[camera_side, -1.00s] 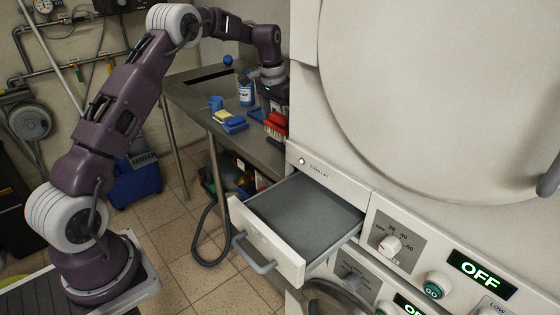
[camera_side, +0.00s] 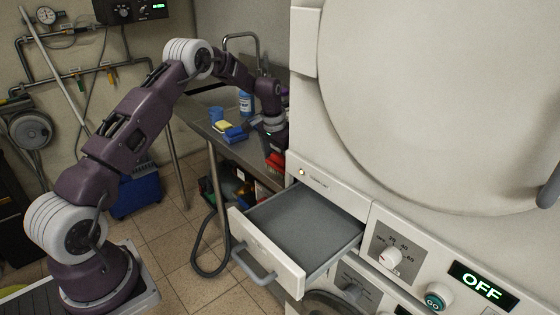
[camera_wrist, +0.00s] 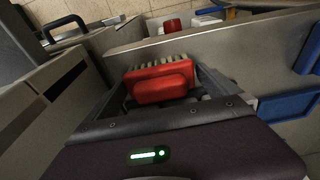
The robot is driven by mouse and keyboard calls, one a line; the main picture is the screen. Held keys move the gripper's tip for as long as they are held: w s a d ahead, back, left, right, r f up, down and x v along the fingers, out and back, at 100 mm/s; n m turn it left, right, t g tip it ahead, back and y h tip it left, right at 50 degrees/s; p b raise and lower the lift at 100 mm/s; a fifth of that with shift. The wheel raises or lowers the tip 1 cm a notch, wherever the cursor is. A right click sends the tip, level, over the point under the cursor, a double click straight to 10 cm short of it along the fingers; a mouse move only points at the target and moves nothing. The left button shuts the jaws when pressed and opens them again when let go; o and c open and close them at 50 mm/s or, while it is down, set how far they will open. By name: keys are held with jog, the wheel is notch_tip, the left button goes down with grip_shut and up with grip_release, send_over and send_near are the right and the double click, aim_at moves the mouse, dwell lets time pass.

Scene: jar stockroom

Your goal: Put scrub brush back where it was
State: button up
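The scrub brush has a red body (camera_wrist: 160,82) and pale bristles. In the wrist view it sits between the fingers of my gripper (camera_wrist: 165,78), which appears shut on it. In the side view only a red part of the brush (camera_side: 276,161) shows, below my gripper (camera_side: 274,142), near the steel table's front edge and the machine's corner. The machine's cabinet hides part of both. The brush is held up, short of the open drawer. The drawer (camera_side: 298,222) is pulled out and its grey inside looks empty.
The steel table (camera_side: 200,101) holds a blue cup (camera_side: 216,114), a yellow sponge (camera_side: 224,126) and a blue bottle (camera_side: 246,103). A blue tray (camera_wrist: 288,105) lies at the right in the wrist view. The drawer handle (camera_side: 253,262) juts out. The machine wall stands close on the right.

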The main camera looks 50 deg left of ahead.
aim_at(275, 165)
jog(key=shift+r, duration=0.1)
notch_tip(275, 165, up, 12)
jog(key=s, duration=0.1)
jog(key=shift+s, duration=0.4)
jog(key=shift+s, duration=0.1)
